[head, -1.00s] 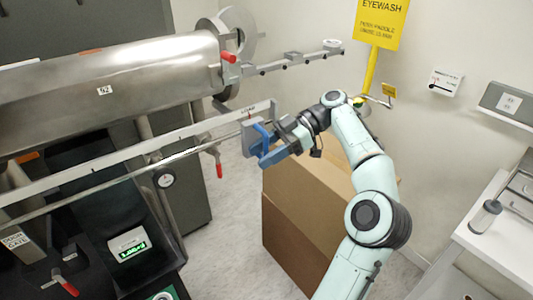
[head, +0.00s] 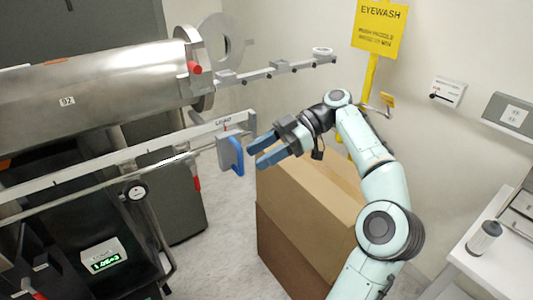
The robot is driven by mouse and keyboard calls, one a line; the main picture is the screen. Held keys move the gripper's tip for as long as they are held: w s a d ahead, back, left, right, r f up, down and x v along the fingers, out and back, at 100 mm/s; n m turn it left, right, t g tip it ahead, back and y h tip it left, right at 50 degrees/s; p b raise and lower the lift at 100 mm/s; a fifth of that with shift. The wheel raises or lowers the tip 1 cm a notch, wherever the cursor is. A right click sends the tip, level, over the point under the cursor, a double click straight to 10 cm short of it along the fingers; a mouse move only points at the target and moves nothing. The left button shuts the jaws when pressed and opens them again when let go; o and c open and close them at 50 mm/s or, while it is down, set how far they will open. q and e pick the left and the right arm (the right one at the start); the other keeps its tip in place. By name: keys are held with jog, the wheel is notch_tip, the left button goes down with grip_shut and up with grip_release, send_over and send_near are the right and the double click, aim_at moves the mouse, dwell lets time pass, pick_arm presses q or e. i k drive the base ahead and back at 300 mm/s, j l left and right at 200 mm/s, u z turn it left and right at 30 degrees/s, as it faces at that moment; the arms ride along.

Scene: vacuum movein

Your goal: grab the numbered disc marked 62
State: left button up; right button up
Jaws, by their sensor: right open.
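I cannot make out a disc marked 62. A small white label with two digits (head: 67,101) is on the side of the metal cylinder (head: 110,95); it is too small to read surely. A small round white piece (head: 322,52) sits at the far end of the grey rail, with no number legible. My right gripper (head: 255,152) is open and empty, its blue fingers pointing left. It is just right of the blue handle (head: 237,155) on a grey block, apart from it. My left gripper is not in view.
A long load arm (head: 120,158) runs across the left. A grey ring (head: 222,40) stands at the cylinder's end. A cardboard box (head: 305,195) stands below my right arm. A white counter (head: 490,250) is at the right. Bare floor (head: 225,245) lies between.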

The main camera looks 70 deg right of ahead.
aim_at(321, 51)
jog(key=k+l, duration=0.45)
jog(key=l, duration=0.25)
jog(key=k+l, duration=0.25)
jog(key=l, duration=0.1)
